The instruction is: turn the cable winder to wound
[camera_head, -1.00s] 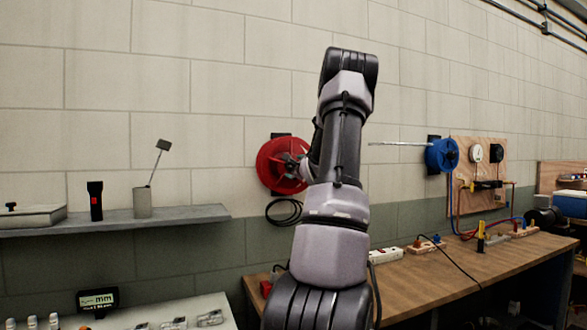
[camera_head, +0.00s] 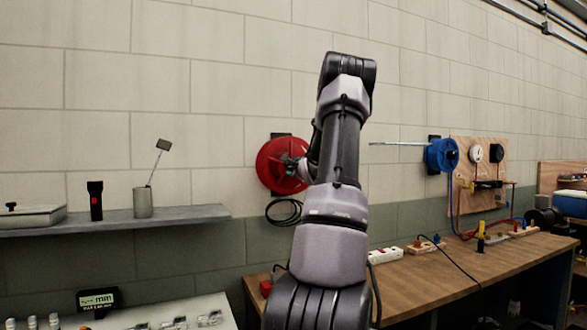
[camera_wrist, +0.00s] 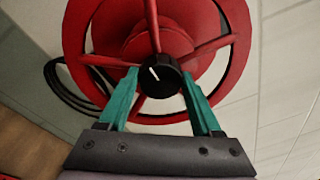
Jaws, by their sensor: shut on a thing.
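The cable winder is a red spoked reel on the wall, seen in the head view (camera_head: 272,170) left of my arm. In the wrist view the reel (camera_wrist: 236,75) fills the upper middle. A black knob (camera_wrist: 160,75) with a white pointer line sits at its hub. The line slants toward the upper left in that view. My gripper (camera_wrist: 160,80) has teal fingers, one on each side of the knob, shut on it. In the head view my gripper (camera_head: 293,166) is small at the reel's front and partly hidden by my arm.
A black cable loop (camera_head: 284,212) hangs below the reel. A grey shelf (camera_head: 120,220) with a torch (camera_head: 95,200) and a cup (camera_head: 143,203) is to the left. A blue reel (camera_head: 441,155) with a rod is on the wall to the right, above a wooden bench (camera_head: 460,268).

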